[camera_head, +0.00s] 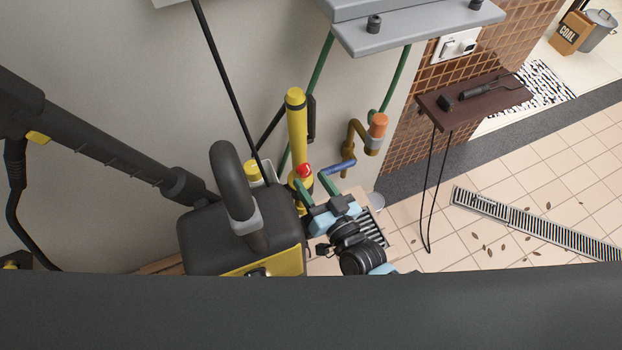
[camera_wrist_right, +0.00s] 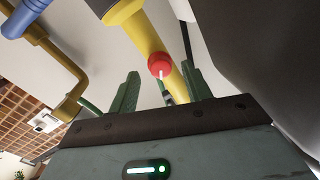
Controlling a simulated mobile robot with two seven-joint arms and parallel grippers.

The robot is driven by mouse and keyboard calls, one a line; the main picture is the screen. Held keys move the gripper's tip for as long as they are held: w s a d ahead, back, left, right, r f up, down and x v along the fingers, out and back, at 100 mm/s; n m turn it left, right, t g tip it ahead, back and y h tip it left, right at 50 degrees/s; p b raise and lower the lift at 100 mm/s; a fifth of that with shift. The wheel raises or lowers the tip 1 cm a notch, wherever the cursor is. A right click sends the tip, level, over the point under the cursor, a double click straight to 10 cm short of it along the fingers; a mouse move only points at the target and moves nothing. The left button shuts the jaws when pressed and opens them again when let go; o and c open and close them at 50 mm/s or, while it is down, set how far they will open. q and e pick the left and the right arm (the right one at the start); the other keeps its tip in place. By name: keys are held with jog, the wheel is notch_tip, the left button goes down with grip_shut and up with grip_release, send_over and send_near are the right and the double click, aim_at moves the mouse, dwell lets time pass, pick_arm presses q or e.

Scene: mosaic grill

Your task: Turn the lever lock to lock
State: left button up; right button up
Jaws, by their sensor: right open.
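A red round knob (camera_head: 303,170) with a white mark sits on the side of an upright yellow tube (camera_head: 296,125). In the right wrist view the red knob (camera_wrist_right: 160,65) shows just beyond and between my green fingertips. My right gripper (camera_head: 316,184) is open, with its fingers spread towards the knob; I cannot tell whether they touch it. A blue-handled lever (camera_head: 338,167) on a brass pipe is close to the right of the gripper, and its blue end also shows in the right wrist view (camera_wrist_right: 25,15). Which part is the lever lock is not clear. My left gripper is not in view.
A black and yellow machine (camera_head: 240,240) with a looped handle stands close left of my right gripper. A grey shelf (camera_head: 415,30) overhangs the wall behind. A dark small table (camera_head: 470,100) stands to the right, with open tiled floor (camera_head: 470,170) around it.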

jog(key=shift+w+a, duration=0.35)
jog(key=shift+w, duration=0.25)
